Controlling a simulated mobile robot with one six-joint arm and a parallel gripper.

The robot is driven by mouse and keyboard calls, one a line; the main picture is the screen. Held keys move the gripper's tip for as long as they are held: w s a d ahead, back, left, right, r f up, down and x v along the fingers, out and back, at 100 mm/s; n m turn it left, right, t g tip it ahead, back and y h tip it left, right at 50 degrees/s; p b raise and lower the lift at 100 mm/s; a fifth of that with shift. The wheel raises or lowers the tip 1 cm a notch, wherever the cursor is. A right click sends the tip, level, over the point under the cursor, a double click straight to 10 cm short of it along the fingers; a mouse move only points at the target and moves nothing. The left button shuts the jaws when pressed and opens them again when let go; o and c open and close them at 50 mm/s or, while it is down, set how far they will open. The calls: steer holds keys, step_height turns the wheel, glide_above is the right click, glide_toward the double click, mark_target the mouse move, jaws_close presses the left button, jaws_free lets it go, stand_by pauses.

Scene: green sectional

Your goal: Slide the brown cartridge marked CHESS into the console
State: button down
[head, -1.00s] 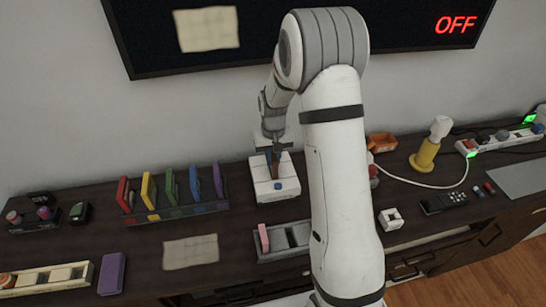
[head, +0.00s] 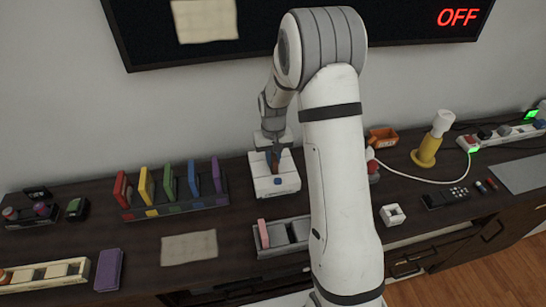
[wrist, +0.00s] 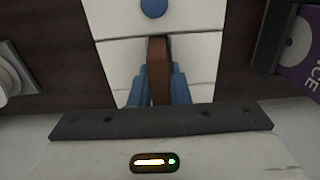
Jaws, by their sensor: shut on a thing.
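The console is a white box (head: 262,187) with a blue button on its front, on the dark cabinet near the middle; its white top also fills the middle of the wrist view (wrist: 110,55). My gripper (head: 274,158) is directly above the console, pointing down. In the wrist view its blue fingers (wrist: 158,88) are shut on the brown cartridge (wrist: 158,62), which stands on edge at the console's top. I cannot tell how deep the cartridge sits in the slot. Its CHESS marking is not readable.
A rack with several coloured cartridges (head: 180,205) stands left of the console. A grey tray with a pink piece (head: 268,252) lies in front. A yellow-based lamp (head: 427,150), an orange box (head: 383,137) and a white cable are at right. The wall screen (head: 300,35) reads OFF.

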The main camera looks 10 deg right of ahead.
steer(key=shift+f, duration=0.4)
steer(key=c, duration=1.3)
jaws_free()
steer(key=shift+r, duration=0.1)
step_height(320, 180, up, 8)
steer(key=shift+f+b, duration=0.15)
steer(key=shift+b, duration=0.25)
